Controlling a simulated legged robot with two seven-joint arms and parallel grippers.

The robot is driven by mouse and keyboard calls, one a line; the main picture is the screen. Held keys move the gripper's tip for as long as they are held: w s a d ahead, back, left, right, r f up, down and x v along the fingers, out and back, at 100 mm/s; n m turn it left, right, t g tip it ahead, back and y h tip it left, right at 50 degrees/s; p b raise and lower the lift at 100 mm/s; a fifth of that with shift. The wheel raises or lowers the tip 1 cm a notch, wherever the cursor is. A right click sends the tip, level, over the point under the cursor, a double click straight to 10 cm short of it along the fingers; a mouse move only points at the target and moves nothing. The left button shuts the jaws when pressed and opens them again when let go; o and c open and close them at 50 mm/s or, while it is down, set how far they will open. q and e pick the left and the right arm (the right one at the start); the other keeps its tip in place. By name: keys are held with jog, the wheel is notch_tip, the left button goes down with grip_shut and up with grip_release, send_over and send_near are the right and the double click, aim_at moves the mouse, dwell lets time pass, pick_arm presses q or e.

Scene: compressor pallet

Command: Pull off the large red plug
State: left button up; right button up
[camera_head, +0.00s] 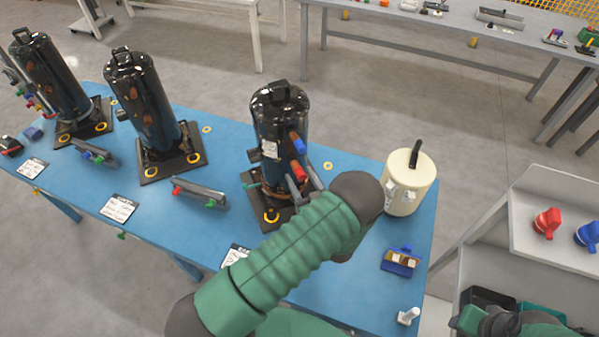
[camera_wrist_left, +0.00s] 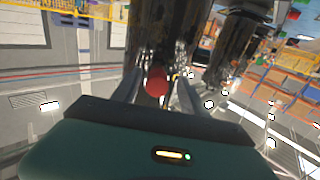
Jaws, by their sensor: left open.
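The large red plug (camera_head: 299,171) sits on the side of the black compressor (camera_head: 280,112) nearest the cream tank, below a blue plug (camera_head: 298,143). In the left wrist view the red plug (camera_wrist_left: 156,80) shows between the two grey fingers. My left gripper (camera_head: 302,185) is open, with its fingers close to the red plug; I cannot tell whether they touch it. My left arm hides part of the compressor's base. My right gripper's jaws do not show.
A cream tank (camera_head: 411,187) with a black handle stands to the right on the blue table (camera_head: 345,265). Two more black compressors (camera_head: 143,98) stand to the left. A shelf (camera_head: 545,251) at right holds loose red (camera_head: 547,222) and blue caps (camera_head: 588,236).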

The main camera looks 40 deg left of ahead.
aim_at(303, 178)
pick_arm(q)
jog(key=shift+w+d, duration=0.1)
jog(key=shift+d, duration=0.15)
dwell(0.4)
jog(key=shift+a, duration=0.1)
grip_shut()
dwell(1.3)
jog(key=shift+d+f, duration=0.15)
jog(key=shift+d, duration=0.1)
jog(key=shift+s+d+r, duration=0.25)
jog(key=shift+s+d, duration=0.4)
jog(key=shift+d, duration=0.2)
jog(key=shift+s+d+f, duration=0.1)
jog(key=shift+s+d, duration=0.05)
jog(key=shift+d, duration=0.3)
jog(key=shift+s, duration=0.1)
